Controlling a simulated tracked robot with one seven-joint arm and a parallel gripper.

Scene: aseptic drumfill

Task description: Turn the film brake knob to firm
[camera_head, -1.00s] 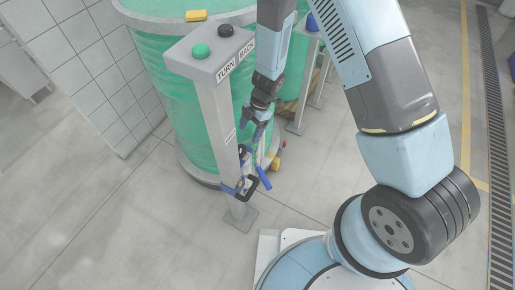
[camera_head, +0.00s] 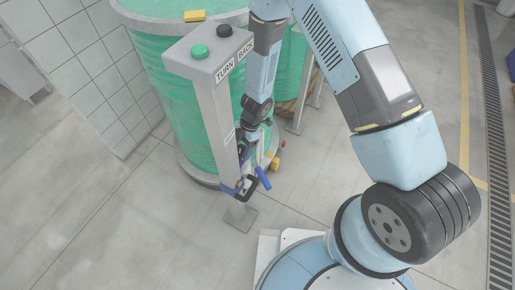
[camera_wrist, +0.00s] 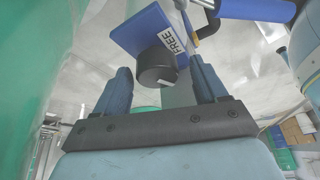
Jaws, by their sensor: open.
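In the wrist view a black round film brake knob (camera_wrist: 157,68) with a white mark stands on a blue plate (camera_wrist: 139,29). The white label on the plate (camera_wrist: 174,39) reads FREE; no other label is readable. My gripper (camera_wrist: 160,65) is open, one dark blue finger at each side of the knob in the picture. Gaps show between fingers and knob, and I cannot tell how deep the knob lies between them. In the head view my gripper (camera_head: 245,147) is low beside the grey post, small and partly hidden; I cannot make out the knob there.
The grey post (camera_head: 221,120) bears a green button (camera_head: 200,51) and a black button (camera_head: 224,31), labelled TURN and BACK. A green-wrapped drum (camera_head: 165,95) stands behind it. A blue-handled bracket (camera_head: 262,178) sticks out low on the post. Floor at left is clear.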

